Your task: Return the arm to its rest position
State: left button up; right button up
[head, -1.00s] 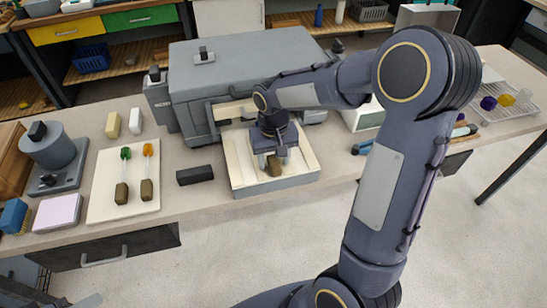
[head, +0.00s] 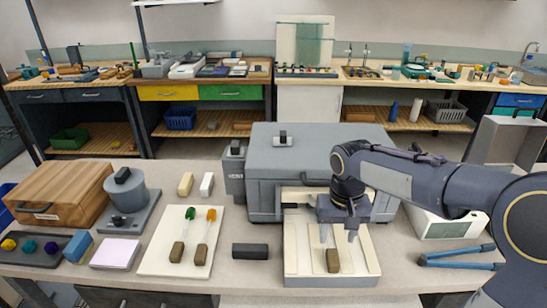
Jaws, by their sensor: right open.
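My right gripper (head: 338,236) hangs over the pale tray (head: 290,268) in front of the grey box, its two fingers apart and pointing down. A brown block (head: 333,261) lies on the tray below the fingers, with nothing visible between them. My right arm reaches in from the right edge. Two glass rods, one with a green end (head: 190,213) and one with an orange end (head: 211,215), lie on a white board (head: 153,258) to the left, each with a brown handle. My left gripper is out of view.
A large grey box (head: 310,150) stands right behind the gripper. A black block (head: 250,251) lies left of the tray. Blue-handled pliers (head: 455,262) and a white device (head: 440,226) are on the right, under and beside my arm.

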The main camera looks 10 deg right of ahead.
jog(key=s+a+t+y, duration=0.2)
jog(key=s, duration=0.7)
jog(key=s+a+r+n+t+y, duration=0.1)
jog(key=s+a+t, duration=0.1)
jog(key=s, duration=0.8)
jog(key=shift+s+a+t+y, duration=0.15)
jog(key=shift+a+t+y, duration=0.25)
jog(key=shift+t, duration=0.4)
